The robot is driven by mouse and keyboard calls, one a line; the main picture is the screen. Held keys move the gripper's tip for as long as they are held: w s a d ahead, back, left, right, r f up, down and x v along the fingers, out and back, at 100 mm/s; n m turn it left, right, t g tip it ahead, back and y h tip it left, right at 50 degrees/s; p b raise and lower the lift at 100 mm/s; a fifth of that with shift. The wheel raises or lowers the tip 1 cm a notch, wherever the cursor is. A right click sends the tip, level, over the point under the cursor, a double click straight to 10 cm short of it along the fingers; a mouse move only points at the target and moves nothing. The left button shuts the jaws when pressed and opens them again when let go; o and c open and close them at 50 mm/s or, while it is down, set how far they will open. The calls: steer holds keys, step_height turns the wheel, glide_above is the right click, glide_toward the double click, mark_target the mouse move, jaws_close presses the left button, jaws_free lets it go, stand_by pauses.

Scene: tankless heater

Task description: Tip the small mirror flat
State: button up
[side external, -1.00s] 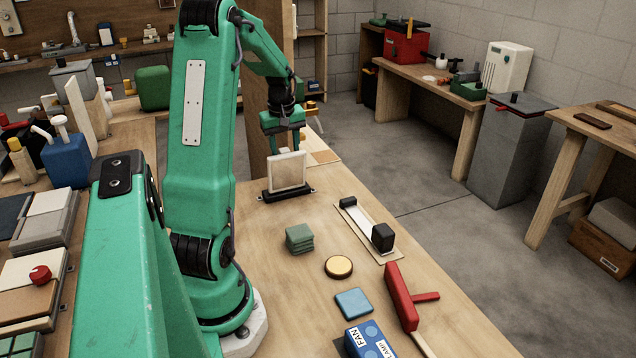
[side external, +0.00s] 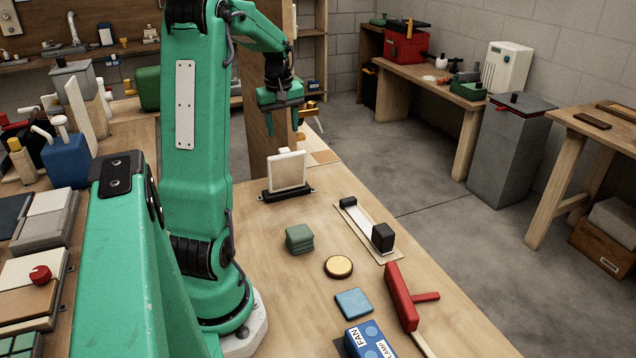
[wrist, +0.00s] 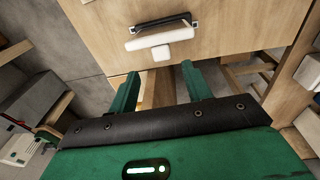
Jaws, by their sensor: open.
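The small mirror (side external: 288,172) is a pale, framed square panel standing upright in a black base (side external: 288,194) on the wooden bench. A small pale tab rises from its top edge. In the wrist view the mirror (wrist: 162,38) is seen from above as a narrow pale bar beside its dark base (wrist: 163,22). My gripper (side external: 284,115) is above the mirror, with a visible gap between them. In the wrist view my gripper's fingers (wrist: 160,76) are spread apart with nothing between them. The mirror lies beyond the fingertips.
A slider strip with black blocks (side external: 367,229), a green block stack (side external: 300,238), a round yellow disc (side external: 339,267), a blue pad (side external: 354,303) and a red tool (side external: 401,296) sit nearer the camera. Bare bench lies around the mirror's base. The bench's right edge drops to the floor.

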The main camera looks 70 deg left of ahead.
steer(key=shift+d+r, duration=0.1)
steer(key=shift+r, duration=0.55)
steer(key=shift+a, duration=0.2)
steer(key=c, duration=0.9)
steer(key=shift+a+r, duration=0.2)
steer(key=shift+a, duration=0.1)
jaws_close()
steer(key=a+r+g+h, duration=0.1)
steer(key=a+r+h, duration=0.1)
steer(key=a, duration=0.6)
steer(key=shift+w+r, duration=0.25)
steer(key=shift+r, duration=0.4)
